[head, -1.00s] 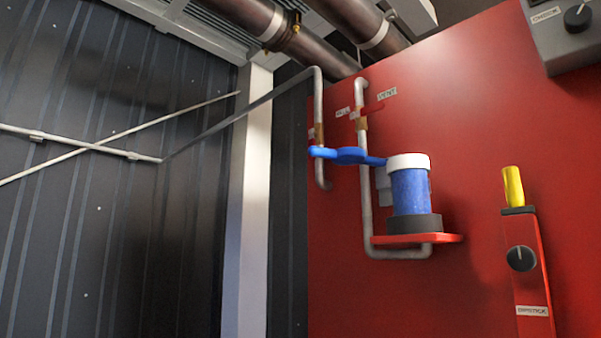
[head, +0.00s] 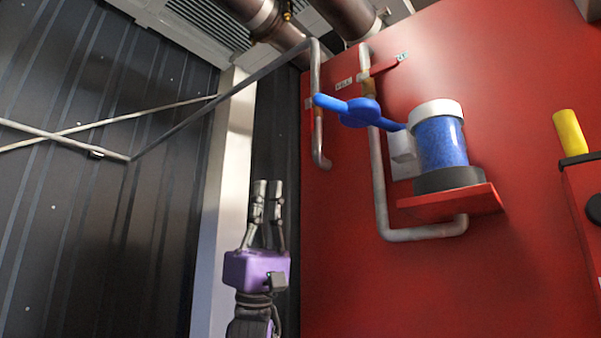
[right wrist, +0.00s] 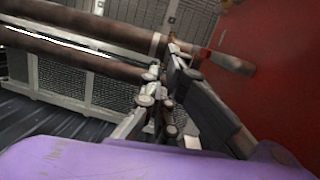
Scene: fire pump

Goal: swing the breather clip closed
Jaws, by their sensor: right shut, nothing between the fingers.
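The breather is a canister of blue granules (head: 441,143) with a white cap (head: 435,108) and a black base, upright on a red shelf. The blue clip (head: 360,112) sticks out to the left from the canister's cap side, swung out in front of the pipes. My right gripper (head: 267,188), with a purple body, points up below and left of the clip, apart from it. Its fingers are together and empty. The right wrist view shows its fingers (right wrist: 162,92), but not the breather or clip. My left gripper is not in view.
A grey pipe (head: 381,190) runs down beside the breather and bends under its shelf. Another pipe (head: 317,130) hangs left of it. A yellow dipstick handle (head: 570,132) stands at the right. Large brown pipes (right wrist: 85,55) pass overhead.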

